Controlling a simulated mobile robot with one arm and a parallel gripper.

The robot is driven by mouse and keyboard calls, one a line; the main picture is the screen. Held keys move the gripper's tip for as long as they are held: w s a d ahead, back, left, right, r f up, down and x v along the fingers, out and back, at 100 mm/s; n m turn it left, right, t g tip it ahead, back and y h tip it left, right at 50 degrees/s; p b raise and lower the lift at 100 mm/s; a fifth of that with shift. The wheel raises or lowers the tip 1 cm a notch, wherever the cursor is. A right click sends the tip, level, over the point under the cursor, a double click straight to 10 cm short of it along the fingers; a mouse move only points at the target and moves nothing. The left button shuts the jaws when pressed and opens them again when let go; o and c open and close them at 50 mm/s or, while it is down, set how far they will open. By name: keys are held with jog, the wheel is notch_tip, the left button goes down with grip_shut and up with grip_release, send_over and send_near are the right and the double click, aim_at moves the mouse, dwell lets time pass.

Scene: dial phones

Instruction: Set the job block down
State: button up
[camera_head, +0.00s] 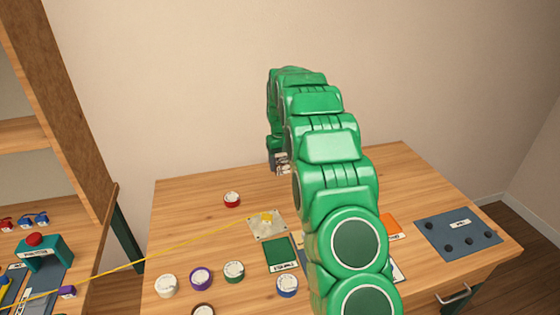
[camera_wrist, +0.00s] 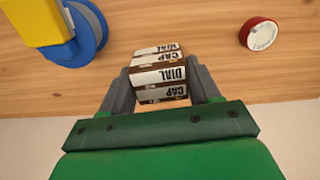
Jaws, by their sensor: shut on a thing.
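The job block (camera_wrist: 158,75) is a small white and brown block with faces reading "DIAL" and "CAP". My gripper (camera_wrist: 160,88) is shut on it, with one grey finger on each side. In the head view my gripper (camera_head: 280,163) is near the back edge of the wooden table, and the block (camera_head: 284,168) shows only as a small pale patch there. My green arm hides part of the table in front of it. I cannot tell whether the block touches the tabletop.
A red-rimmed round cap (camera_head: 232,199) lies left of my gripper. A metal plate (camera_head: 256,233), a green mat (camera_head: 281,262) and several round caps are nearer. A dark board (camera_head: 458,235) is at right. A yellow line (camera_head: 150,257) crosses from the left. A blue-and-yellow object (camera_wrist: 70,30) is close by.

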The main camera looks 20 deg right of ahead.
jog(key=shift+s+a+r, duration=0.1)
jog(key=shift+s+r, duration=0.3)
jog(key=shift+s, duration=0.4)
jog(key=shift+s+a+r, duration=0.1)
jog(key=shift+s+r, duration=0.3)
jog(key=shift+s, duration=0.35)
